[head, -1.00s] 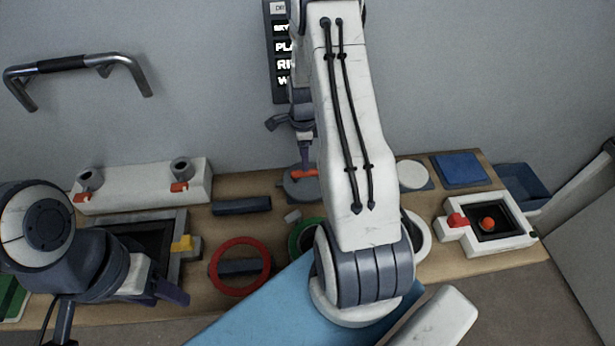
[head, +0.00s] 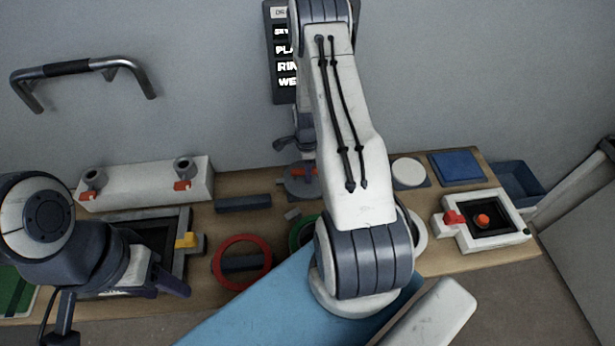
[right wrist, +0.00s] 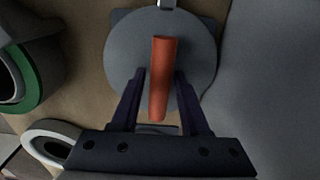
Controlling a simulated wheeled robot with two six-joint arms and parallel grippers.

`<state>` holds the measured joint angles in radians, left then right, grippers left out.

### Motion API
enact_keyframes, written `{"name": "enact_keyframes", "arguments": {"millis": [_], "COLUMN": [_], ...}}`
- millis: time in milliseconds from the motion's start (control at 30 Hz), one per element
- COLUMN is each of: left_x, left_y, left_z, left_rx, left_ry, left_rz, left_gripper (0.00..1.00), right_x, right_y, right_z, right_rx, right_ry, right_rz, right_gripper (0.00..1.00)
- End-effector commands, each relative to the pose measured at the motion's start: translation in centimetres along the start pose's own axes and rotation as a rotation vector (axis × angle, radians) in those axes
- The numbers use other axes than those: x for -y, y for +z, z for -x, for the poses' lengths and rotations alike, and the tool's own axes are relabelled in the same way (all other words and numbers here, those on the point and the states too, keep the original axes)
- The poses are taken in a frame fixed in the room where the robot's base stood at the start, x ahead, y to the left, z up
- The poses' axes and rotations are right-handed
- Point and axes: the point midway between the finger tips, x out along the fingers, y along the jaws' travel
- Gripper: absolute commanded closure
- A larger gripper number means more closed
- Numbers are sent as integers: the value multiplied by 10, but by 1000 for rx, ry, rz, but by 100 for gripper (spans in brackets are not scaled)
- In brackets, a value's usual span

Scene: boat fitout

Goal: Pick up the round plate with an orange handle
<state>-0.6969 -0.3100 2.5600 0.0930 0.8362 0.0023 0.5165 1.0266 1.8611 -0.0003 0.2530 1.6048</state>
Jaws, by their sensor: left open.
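The round grey plate (head: 295,188) lies flat on the bench by the wall, partly hidden by my right arm in the head view. Its orange bar handle (head: 301,171) stands on top. In the right wrist view the plate (right wrist: 123,60) fills the upper middle, with the handle (right wrist: 161,85) upright in the picture. My right gripper (right wrist: 158,78) is open, one finger on each side of the handle with gaps showing. How deep the fingers reach is hard to tell. My left gripper (head: 158,284) is open and empty at the left, near a dark framed tray (head: 185,222).
A red ring (head: 243,240) and a partly hidden green ring (head: 297,235) lie in front of the plate. A dark bar (head: 243,203) lies to its left. A white block with two posts (head: 140,185) and a white framed box (head: 512,205) flank the bench.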

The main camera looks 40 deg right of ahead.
Motion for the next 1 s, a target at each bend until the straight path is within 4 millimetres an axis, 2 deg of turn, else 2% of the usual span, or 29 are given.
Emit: {"name": "enact_keyframes", "arguments": {"millis": [33, 100, 1000], "left_x": [0, 0, 0], "left_y": [0, 0, 0], "left_z": [0, 0, 0], "left_rx": [0, 0, 0], "left_ry": [0, 0, 0], "left_rz": [0, 0, 0], "left_gripper": [50, 50, 50], "right_x": [0, 0, 0], "right_y": [0, 0, 0], "right_z": [0, 0, 1], "right_rx": [0, 0, 0], "right_ry": [0, 1, 0], "right_rz": [0, 0, 0], "right_gripper": [78, 100, 100]}}
